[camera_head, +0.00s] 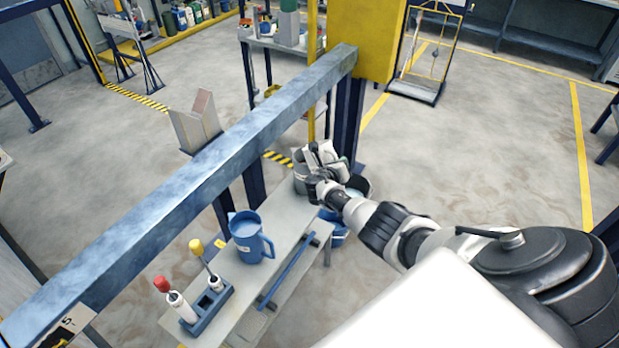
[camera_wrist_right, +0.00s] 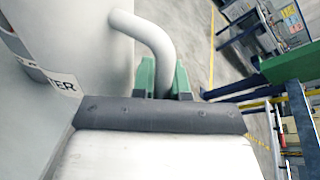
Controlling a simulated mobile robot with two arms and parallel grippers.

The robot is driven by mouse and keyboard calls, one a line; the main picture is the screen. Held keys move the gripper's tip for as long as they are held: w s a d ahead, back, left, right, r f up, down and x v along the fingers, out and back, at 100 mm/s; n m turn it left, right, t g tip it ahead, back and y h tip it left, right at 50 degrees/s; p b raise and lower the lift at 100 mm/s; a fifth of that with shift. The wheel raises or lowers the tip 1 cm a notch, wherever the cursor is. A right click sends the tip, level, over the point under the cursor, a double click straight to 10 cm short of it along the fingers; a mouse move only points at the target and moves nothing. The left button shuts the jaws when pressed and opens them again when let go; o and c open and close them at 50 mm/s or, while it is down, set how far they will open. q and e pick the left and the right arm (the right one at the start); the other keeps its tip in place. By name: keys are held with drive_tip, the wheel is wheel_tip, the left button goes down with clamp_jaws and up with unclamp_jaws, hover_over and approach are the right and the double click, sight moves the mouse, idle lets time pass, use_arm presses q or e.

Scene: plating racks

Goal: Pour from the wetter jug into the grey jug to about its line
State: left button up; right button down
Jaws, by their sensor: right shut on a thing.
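My right gripper (camera_head: 318,176) is over the far end of the narrow bench in the head view. In the right wrist view its green fingers (camera_wrist_right: 163,82) are shut on the handle of a pale jug (camera_wrist_right: 85,35). A label ending in "TER" shows beside this jug's body, consistent with the wetter jug. In the head view the gripper and wrist hide much of the jug. A grey vessel (camera_head: 300,180) shows partly beside the gripper; I cannot tell whether it is the grey jug. No fill line or pouring stream can be made out. My left gripper is out of view.
A blue jug (camera_head: 250,237) stands upright on the bench (camera_head: 283,222), nearer than the gripper. A blue rack (camera_head: 207,305) holds red- and yellow-topped tools at the near end. A long blue-grey beam (camera_head: 200,165) runs above and left of the bench. Open floor lies right.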

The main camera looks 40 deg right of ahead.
idle(0.4)
drive_tip(key=shift+r+m+t+h, duration=0.3)
drive_tip(key=shift+r+m+t, duration=0.1)
drive_tip(key=shift+r+m, duration=0.1)
drive_tip(key=shift+r+m+t+h+b, duration=0.3)
drive_tip(key=shift+r+m+t+b, duration=0.15)
drive_tip(key=shift+r+m, duration=0.3)
drive_tip(key=shift+r, duration=0.15)
drive_tip(key=shift+w+r, duration=0.1)
drive_tip(key=shift+r, duration=0.05)
drive_tip(key=shift+r, duration=0.2)
drive_tip(key=shift+a, duration=0.1)
